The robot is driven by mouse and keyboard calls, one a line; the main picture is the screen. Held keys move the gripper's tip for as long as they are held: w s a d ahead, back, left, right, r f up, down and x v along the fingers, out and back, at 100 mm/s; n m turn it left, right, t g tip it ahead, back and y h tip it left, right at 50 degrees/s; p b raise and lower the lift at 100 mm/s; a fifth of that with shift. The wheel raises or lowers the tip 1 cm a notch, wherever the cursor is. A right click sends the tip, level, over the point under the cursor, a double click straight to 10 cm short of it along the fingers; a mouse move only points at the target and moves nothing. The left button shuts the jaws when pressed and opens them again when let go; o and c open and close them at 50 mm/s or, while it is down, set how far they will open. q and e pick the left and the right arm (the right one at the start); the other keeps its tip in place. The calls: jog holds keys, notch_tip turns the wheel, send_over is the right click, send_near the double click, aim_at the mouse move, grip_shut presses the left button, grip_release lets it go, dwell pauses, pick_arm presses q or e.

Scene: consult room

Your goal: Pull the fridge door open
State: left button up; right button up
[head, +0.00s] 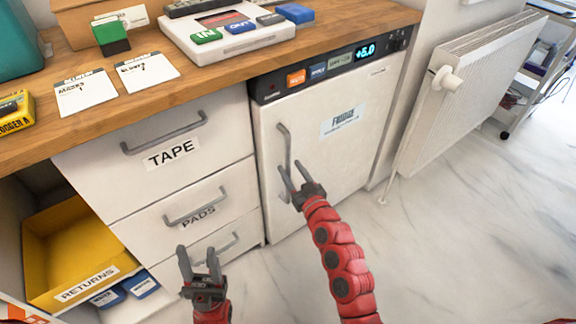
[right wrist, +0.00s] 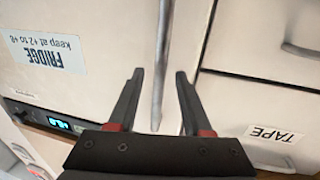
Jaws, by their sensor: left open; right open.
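The fridge (head: 350,140) is a white under-counter unit with a "FRIDGE" label and a dark panel reading +5.0. Its door is shut. The grey vertical bar handle (head: 285,150) is on the door's left side. My right gripper (head: 291,177) is open at the handle's lower half. In the right wrist view the handle (right wrist: 162,65) runs between the two open fingers (right wrist: 158,75), with gaps visible on both sides. I cannot tell how deep it sits between them. My left gripper (head: 198,262) is open and empty in front of the lower drawers.
Left of the fridge are drawers, with TAPE (head: 171,152) and PADS (head: 198,216) labels, and a yellow RETURNS bin (head: 70,250). A wooden counter (head: 190,80) is above. A white radiator (head: 470,100) stands to the right. The marble floor (head: 450,240) is clear.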

jog(key=shift+w+a+f, duration=0.1)
jog(key=shift+w+a, duration=0.2)
jog(key=shift+w, duration=0.3)
jog(key=shift+w+a, duration=0.3)
jog(key=shift+w, duration=0.35)
jog(key=shift+c, duration=0.3)
grip_shut()
